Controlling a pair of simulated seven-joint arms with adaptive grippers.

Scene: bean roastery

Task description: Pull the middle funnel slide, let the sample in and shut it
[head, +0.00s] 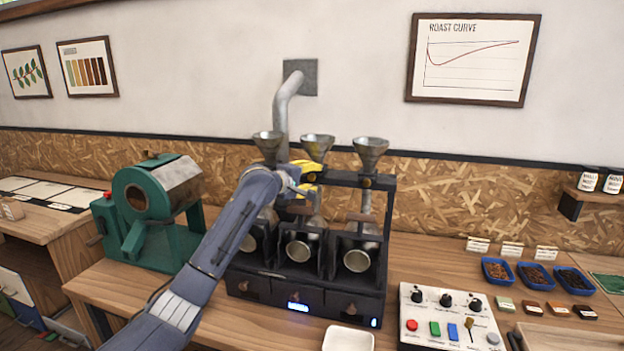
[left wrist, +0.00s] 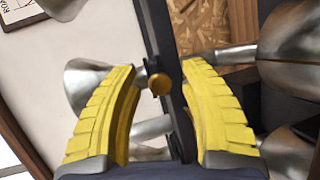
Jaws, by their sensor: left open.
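The sample roaster (head: 340,293) is a dark frame with three metal funnels over three drums. The middle funnel (head: 318,146) stands upright, and a metal funnel (left wrist: 88,82) shows at the left in the left wrist view. My left gripper (head: 309,172) is just below the middle funnel, its yellow fingers open. In the left wrist view a brass slide knob (left wrist: 160,84) lies between the spread fingers, which do not appear to be closed on it. In the head view the gripper hides the middle slide. The right slide knob (head: 367,184) shows below the right funnel (head: 370,152). My right gripper is out of view.
A teal roaster (head: 150,245) stands left of the sample roaster. A white dish (head: 348,338) sits in front. A control panel (head: 450,318) with knobs and buttons and blue trays (head: 533,276) of beans are at the right. A bent pipe (head: 283,108) rises behind.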

